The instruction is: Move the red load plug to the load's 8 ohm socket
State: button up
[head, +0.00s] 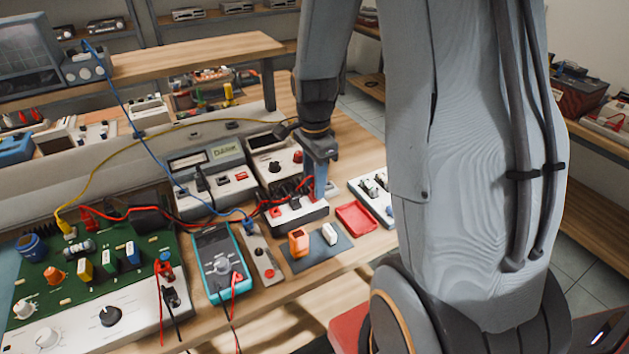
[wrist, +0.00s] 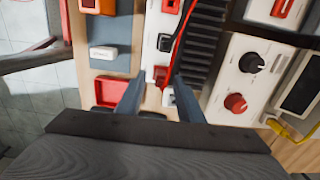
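The load (head: 303,212) is a white-fronted box with black fins, below my gripper in the head view; its white face (wrist: 152,50) and black fins (wrist: 203,40) fill the middle of the wrist view. A red plug (wrist: 160,76) with a red cable sits at the load's face, just ahead of and between my fingertips. A black fitting (wrist: 165,42) and another red fitting (wrist: 172,6) lie farther along the face. I cannot read the socket labels, so I cannot tell which is 8 ohm. My gripper (head: 318,185) has blue-grey fingers, apart in the wrist view (wrist: 159,88); no contact with the plug is visible.
A red tray (head: 356,218) stands right of the load. A dark mat (head: 315,252) with an orange and a white block lies in front. A teal multimeter (head: 221,262) and a green circuit board (head: 90,270) lie left. Instruments with knobs (head: 275,165) stand close behind.

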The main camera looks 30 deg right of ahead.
notch_tip(320, 180, up, 8)
jog(key=shift+f+b, duration=0.1)
jog(key=shift+b, duration=0.5)
notch_tip(320, 180, up, 5)
jog(key=p, duration=0.4)
dwell(0.4)
dwell(0.4)
jog(key=s+a+f+n, duration=0.2)
jog(key=s+a+n, duration=0.1)
jog(key=n, duration=0.3)
jog(key=s+a+f+n+t+b, duration=0.1)
jog(key=s+a+n, duration=0.1)
jog(key=s+n, duration=0.2)
jog(key=s+a+f+n+b, duration=0.1)
jog(key=s+a+f+n, duration=0.1)
jog(key=n, duration=0.5)
jog(key=shift+s+a+f+n, duration=0.3)
jog(key=shift+s+a, duration=0.5)
jog(key=shift+s, duration=0.05)
jog(key=shift+c, duration=0.4)
